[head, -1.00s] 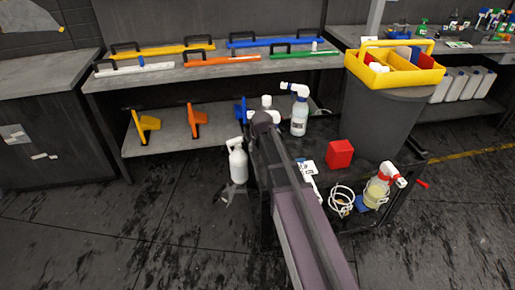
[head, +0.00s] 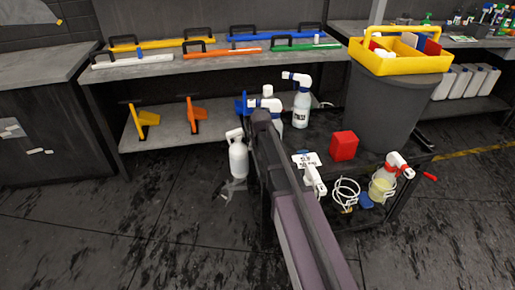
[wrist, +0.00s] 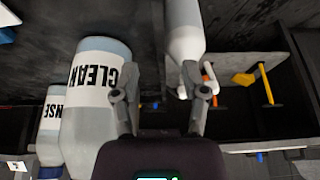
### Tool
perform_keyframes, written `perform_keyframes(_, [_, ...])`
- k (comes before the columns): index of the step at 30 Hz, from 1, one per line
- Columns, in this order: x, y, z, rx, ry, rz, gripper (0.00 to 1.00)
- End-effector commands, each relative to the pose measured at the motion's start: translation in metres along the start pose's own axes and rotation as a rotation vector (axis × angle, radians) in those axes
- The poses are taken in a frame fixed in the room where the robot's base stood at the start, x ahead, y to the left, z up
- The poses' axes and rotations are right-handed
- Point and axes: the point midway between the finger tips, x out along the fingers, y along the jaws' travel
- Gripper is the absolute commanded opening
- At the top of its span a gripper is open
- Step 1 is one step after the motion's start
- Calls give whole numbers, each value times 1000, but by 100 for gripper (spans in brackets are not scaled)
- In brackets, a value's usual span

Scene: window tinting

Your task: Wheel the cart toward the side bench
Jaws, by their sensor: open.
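The cart (head: 322,124) is a dark, low frame in the middle right of the head view. It carries spray bottles (head: 302,104), a red box (head: 344,146), white wire holders (head: 346,194) and a grey bin (head: 383,108). A white spray bottle (head: 238,160) hangs at its left side. My gripper (wrist: 162,95) is open in the wrist view, with nothing seen between its fingers. A bottle marked CLEAN (wrist: 95,100) is beside its left finger. In the head view my arm hides the gripper and the cart's near left part. A dark bench (head: 42,65) stands at the left.
A long bench (head: 215,68) behind the cart holds coloured squeegees, with orange tools on its lower shelf (head: 165,128). A yellow caddy (head: 400,62) tops the bin. White jugs (head: 468,82) stand at the far right. The dark floor (head: 110,220) at the front left is open.

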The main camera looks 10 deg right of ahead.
Motion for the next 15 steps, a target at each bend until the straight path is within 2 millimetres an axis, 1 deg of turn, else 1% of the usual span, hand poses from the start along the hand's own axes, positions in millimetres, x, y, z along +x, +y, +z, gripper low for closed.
perform_keyframes(1, [9, 0, 1, 0, 0, 0, 57])
perform_keyframes(15, [47, -1, 1, -1, 0, 0, 57])
